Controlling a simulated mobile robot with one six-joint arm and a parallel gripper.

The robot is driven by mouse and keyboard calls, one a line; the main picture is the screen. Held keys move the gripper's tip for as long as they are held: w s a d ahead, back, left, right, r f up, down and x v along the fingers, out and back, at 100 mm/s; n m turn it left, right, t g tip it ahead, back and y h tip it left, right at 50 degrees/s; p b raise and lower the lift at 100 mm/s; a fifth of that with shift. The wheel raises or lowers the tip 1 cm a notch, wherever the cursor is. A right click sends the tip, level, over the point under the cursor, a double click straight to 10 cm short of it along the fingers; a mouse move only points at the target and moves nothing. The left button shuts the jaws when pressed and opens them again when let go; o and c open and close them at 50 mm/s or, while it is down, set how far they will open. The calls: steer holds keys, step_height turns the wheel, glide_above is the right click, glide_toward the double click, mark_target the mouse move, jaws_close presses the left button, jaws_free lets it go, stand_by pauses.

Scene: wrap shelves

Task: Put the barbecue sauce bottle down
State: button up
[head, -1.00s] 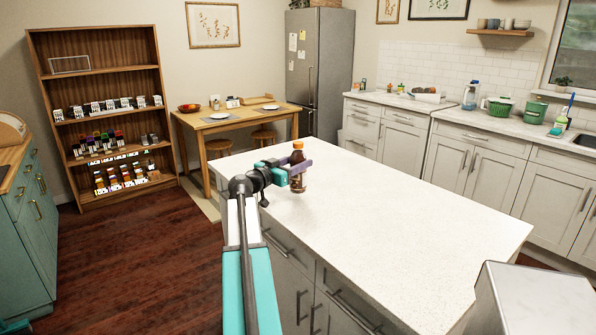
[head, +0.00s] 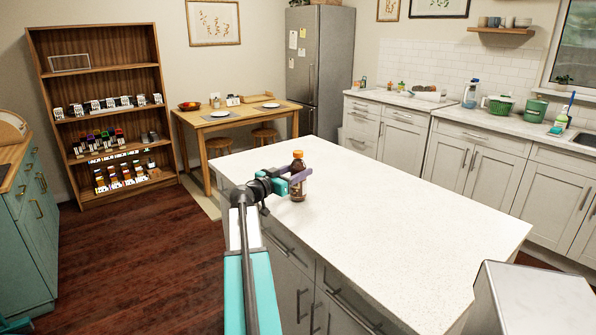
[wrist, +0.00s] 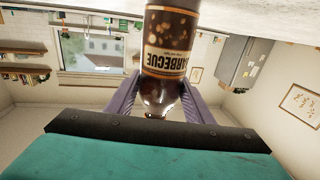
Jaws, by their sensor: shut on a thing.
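The barbecue sauce bottle (head: 298,190), dark brown with an orange cap, is upright at the far left end of the white kitchen island (head: 390,230). My gripper (head: 300,178) is shut around its upper part, with purple fingers on either side. In the wrist view the bottle (wrist: 168,45) appears upside down between the fingers (wrist: 155,95), its label reading "BARBECUE". Its base is cut off there. In the head view its base is at or just above the island top; I cannot tell if it touches.
The island top around the bottle is bare. A wooden shelf (head: 100,75) with several rows of small goods stands at the left. A wooden table (head: 235,121) is behind the island, and a back counter (head: 485,122) runs along the right.

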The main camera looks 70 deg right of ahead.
stand_by(0.3)
steer(key=o, duration=1.4)
steer(key=b+v, duration=0.2)
steer(key=v, duration=1)
steer(key=shift+w, duration=0.1)
